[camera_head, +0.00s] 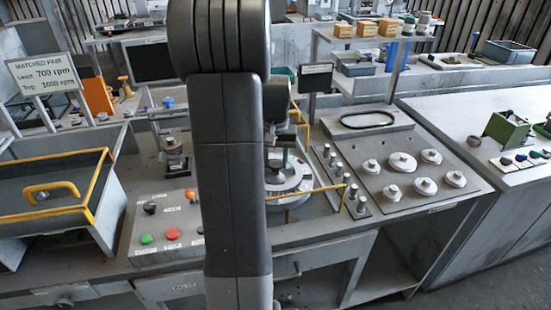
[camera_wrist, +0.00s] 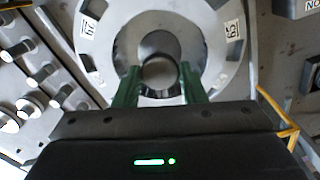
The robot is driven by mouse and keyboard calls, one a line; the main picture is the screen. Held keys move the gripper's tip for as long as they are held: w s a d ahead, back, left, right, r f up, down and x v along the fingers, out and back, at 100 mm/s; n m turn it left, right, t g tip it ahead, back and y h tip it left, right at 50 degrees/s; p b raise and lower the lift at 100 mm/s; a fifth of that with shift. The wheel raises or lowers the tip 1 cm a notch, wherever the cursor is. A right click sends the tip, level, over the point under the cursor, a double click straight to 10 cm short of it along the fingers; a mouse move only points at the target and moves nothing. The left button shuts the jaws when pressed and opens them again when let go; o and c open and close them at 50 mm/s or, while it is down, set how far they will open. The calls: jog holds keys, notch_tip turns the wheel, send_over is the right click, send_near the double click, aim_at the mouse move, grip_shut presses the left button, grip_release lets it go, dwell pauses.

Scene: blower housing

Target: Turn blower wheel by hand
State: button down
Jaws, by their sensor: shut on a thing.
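The blower wheel is a pale grey disc (camera_wrist: 104,42) with dark slots and small white labels near its rim. It fills the upper middle of the wrist view, and part of it shows right of my arm in the head view (camera_head: 294,181). A round grey knob (camera_wrist: 159,73) stands near the disc's dark centre. My gripper (camera_wrist: 158,84) has green fingers, one on each side of this knob, and is shut on it. In the head view my arm hides the left part of the wheel and most of the gripper.
Yellow rails (camera_head: 330,188) run beside the wheel. A plate with several round knobs (camera_head: 402,162) lies to the right, with a row of small posts (camera_head: 345,180) between. A button panel (camera_head: 160,222) and a yellow-edged grey bin (camera_head: 50,195) are left.

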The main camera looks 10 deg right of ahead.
aim_at(276, 163)
dwell(0.4)
jog(key=c, duration=0.9)
grip_release()
jog(key=shift+r, duration=0.1)
notch_tip(276, 163, up, 14)
jog(key=shift+f, duration=0.25)
notch_tip(276, 163, down, 14)
jog(key=shift+r, duration=0.15)
